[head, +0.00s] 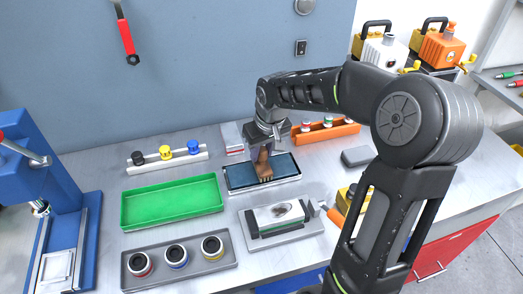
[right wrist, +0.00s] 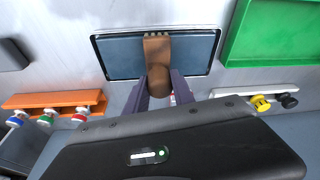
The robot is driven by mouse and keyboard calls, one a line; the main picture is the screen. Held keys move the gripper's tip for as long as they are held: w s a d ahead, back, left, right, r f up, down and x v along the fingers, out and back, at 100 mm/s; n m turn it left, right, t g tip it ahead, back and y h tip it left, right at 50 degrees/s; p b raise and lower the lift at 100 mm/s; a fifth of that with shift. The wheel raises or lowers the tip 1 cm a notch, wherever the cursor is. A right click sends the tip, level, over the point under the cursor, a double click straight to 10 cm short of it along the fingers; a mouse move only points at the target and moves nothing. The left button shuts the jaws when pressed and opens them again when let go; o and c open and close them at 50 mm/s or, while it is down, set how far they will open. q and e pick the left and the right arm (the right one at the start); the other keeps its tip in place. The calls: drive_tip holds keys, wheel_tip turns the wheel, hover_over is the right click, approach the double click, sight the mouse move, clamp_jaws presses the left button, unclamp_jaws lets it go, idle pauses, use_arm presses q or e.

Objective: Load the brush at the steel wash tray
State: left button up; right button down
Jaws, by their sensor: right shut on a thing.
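The brush (head: 263,163) has a brown wooden handle and a wide brown head. My right gripper (head: 264,150) is shut on its handle and holds it with the head down over the steel wash tray (head: 235,187). The tray is a shallow steel rectangle with dark blue liquid inside. In the right wrist view the brush (right wrist: 157,58) sits between the two gripper fingers (right wrist: 160,88), with its head overlapping the wash tray (right wrist: 112,70). Whether the brush tip touches the liquid I cannot tell. My left gripper is not in view.
A green tray (head: 172,202) lies left of the wash tray. A grey holder with several jars (head: 180,261) is at front left. A vise-like block (head: 280,217) stands just in front. An orange rack (head: 325,133) is behind right. A blue press (head: 50,190) stands far left.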

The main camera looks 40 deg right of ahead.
drive_tip(key=shift+r+p, duration=2.2)
drive_tip(key=shift+r, duration=1.25)
